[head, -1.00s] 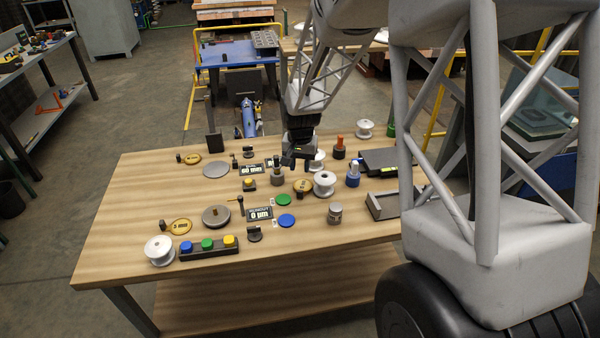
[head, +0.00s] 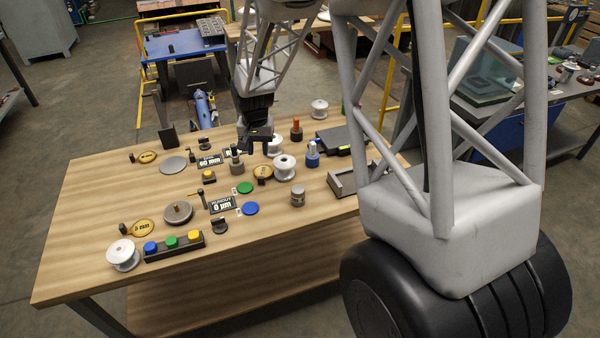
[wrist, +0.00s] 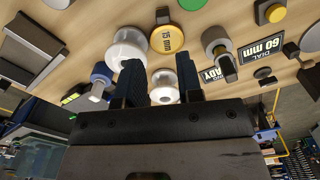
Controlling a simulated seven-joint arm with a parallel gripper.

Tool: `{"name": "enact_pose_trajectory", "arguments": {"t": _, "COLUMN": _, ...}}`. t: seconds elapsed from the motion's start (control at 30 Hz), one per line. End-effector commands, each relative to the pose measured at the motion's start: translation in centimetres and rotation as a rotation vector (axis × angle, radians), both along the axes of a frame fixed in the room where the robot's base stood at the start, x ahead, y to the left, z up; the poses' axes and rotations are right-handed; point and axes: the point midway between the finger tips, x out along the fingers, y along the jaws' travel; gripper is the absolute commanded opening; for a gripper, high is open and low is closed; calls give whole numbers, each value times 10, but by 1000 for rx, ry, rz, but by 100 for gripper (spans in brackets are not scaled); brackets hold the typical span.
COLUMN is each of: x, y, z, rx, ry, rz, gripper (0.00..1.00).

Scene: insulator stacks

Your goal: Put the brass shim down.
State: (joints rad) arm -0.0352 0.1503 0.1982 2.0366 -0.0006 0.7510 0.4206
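A brass shim (head: 263,172) marked 15 mm lies on the wooden table with its black knob on the near side. It also shows in the wrist view (wrist: 167,38), its marking legible. Two more brass shims lie at the table's left, one at the front left (head: 143,228) and one at the back left (head: 145,157). My gripper (head: 257,147) hangs above the table, behind the 15 mm shim in the head view. In the wrist view its two dark fingers (wrist: 159,82) stand apart with nothing held between them; the shim lies beyond them, apart from both.
White spools (head: 284,167) (head: 275,145) stand close to the shim and my gripper. Green (head: 244,187) and blue (head: 250,208) discs and a runout display (head: 222,204) lie in front. A grey bracket (head: 347,180) is at the right. The front right tabletop is mostly clear.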

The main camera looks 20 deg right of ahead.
Motion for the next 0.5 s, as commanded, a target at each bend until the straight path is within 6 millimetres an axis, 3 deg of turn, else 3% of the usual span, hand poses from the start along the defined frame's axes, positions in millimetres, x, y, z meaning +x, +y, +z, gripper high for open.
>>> {"name": "enact_pose_trajectory", "arguments": {"t": 0.27, "x": -37, "y": -5, "z": 42, "rx": -1, "ry": -28, "rz": 38, "gripper": 34}}
{"name": "enact_pose_trajectory", "arguments": {"t": 0.5, "x": -84, "y": -10, "z": 82, "rx": -3, "ry": -57, "rz": 86, "gripper": 34}}
